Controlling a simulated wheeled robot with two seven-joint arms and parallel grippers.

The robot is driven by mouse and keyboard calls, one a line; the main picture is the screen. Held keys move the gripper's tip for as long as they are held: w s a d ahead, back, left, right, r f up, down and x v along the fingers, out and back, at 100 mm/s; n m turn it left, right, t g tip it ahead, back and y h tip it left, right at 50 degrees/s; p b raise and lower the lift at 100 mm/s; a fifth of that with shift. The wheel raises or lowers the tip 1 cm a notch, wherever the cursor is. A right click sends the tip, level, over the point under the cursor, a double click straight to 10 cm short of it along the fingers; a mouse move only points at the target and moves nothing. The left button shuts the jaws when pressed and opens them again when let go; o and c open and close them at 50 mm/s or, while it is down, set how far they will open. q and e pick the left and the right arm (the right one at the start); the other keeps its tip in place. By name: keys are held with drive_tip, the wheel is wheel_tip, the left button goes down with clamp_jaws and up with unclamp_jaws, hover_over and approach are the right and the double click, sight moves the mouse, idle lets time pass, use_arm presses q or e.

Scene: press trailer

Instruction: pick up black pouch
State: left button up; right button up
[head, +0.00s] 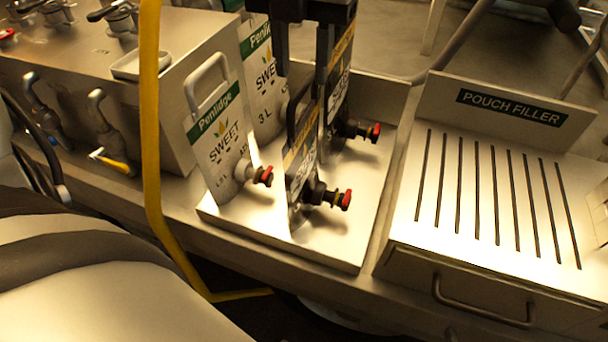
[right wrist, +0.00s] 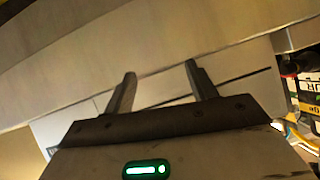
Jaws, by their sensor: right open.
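Two black pouches with upright handles and red-tipped spouts stand in the metal tray (head: 335,255). The front black pouch (head: 301,165) is seen nearly edge-on; the rear black pouch (head: 342,75) is partly covered by my left gripper. My right gripper (right wrist: 160,70) is open and empty in the right wrist view, before a pale surface.
Two white Penlidge pouches (head: 218,138) stand left in the tray. A slotted pouch filler (head: 490,205) stands right. A metal box with taps (head: 110,80) is at the left. A yellow strip (head: 150,130) hangs in the left foreground. The tray's front right is clear.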

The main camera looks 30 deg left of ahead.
sight(304, 84)
use_arm(q)
drive_tip(key=shift+d+f, duration=0.1)
drive_tip(key=shift+f, duration=2.85)
clamp_jaws()
